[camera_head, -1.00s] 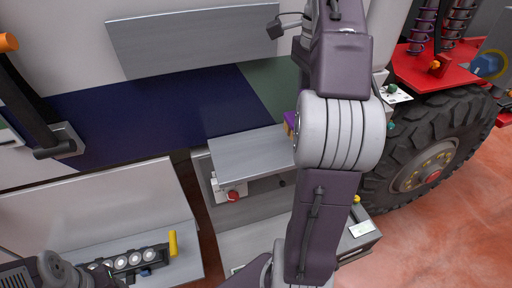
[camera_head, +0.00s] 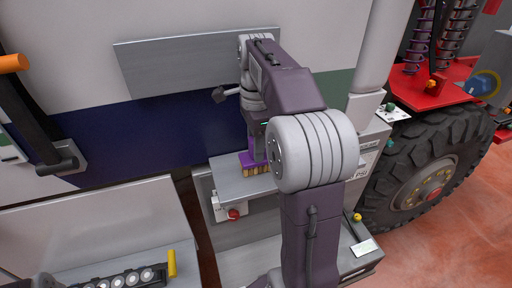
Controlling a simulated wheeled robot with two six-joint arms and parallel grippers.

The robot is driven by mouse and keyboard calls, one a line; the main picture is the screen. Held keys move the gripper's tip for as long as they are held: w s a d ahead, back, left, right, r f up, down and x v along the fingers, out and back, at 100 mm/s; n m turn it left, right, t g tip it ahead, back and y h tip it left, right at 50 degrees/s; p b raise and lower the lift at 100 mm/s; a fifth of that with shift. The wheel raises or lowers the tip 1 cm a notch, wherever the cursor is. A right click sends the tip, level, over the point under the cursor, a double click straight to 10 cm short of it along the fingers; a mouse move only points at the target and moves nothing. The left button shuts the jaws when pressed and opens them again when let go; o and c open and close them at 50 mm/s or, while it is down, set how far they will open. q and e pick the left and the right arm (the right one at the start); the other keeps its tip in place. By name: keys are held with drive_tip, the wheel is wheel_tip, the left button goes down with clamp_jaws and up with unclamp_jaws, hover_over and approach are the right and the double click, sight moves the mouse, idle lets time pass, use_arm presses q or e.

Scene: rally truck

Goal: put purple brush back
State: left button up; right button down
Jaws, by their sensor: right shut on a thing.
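The purple brush (camera_head: 248,160) with tan bristles shows in the head view, just left of my right arm's large grey joint. It is at the grey metal shelf (camera_head: 228,181) on the side of the truck, bristles down. I cannot tell whether the bristles touch the shelf. My right gripper (camera_head: 257,142) points down and is shut on the brush from above. Its fingertips are small and partly hidden by the arm.
A grey panel (camera_head: 178,67) is on the truck wall above the shelf. A red knob (camera_head: 233,214) sits below the shelf. A tray with a yellow-handled tool (camera_head: 171,263) is at the lower left. A black handle (camera_head: 40,130) is at the left and a large tyre (camera_head: 428,165) at the right.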

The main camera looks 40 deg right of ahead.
use_arm(q)
drive_tip(key=shift+w+d+r, duration=0.1)
drive_tip(key=shift+r, duration=0.15)
use_arm(e)
drive_tip(key=shift+w+d+f, duration=0.1)
drive_tip(key=shift+w+f, duration=0.05)
drive_tip(key=shift+f, duration=0.1)
drive_tip(key=c, duration=1.1)
unclamp_jaws()
drive_tip(key=shift+o, duration=0.2)
use_arm(q)
drive_tip(key=shift+f, duration=0.1)
use_arm(e)
drive_tip(key=shift+f+b, duration=0.3)
drive_tip(key=shift+b, duration=0.25)
drive_tip(key=r, duration=0.4)
drive_tip(key=r+p, duration=0.1)
drive_tip(key=r, duration=0.4)
drive_tip(key=shift+a+r, duration=0.2)
drive_tip(key=shift+r, duration=0.05)
use_arm(q)
drive_tip(key=shift+r, duration=0.4)
